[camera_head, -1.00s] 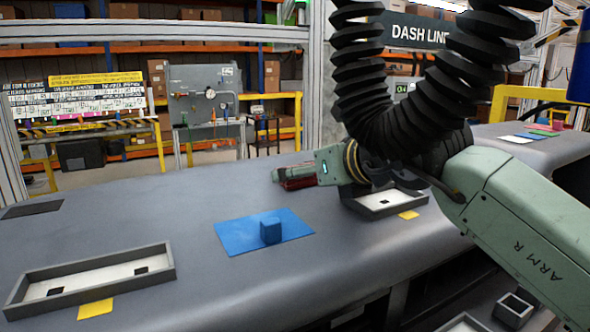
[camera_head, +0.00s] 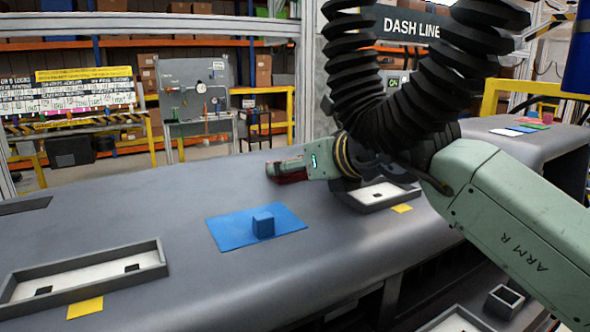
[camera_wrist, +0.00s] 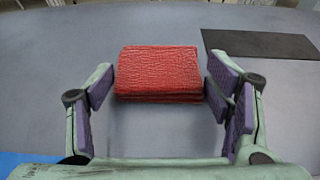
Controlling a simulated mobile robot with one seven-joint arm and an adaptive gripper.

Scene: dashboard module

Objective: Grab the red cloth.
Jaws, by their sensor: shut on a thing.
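The red cloth (camera_wrist: 159,73) is a folded, textured block lying on the grey dashboard surface in the wrist view. In the head view my gripper (camera_head: 276,170) is low at the dashboard's far side, left of the right-hand tray. The cloth (camera_head: 291,177) shows there only as a red strip, mostly hidden by the gripper.
A blue cube (camera_head: 263,224) stands on a blue mat (camera_head: 232,232) nearer the front. Shallow trays (camera_head: 160,259) and (camera_head: 352,203) each have a yellow tag in front. A dark mat (camera_wrist: 262,45) lies right of the cloth in the wrist view. Grey surface between them is clear.

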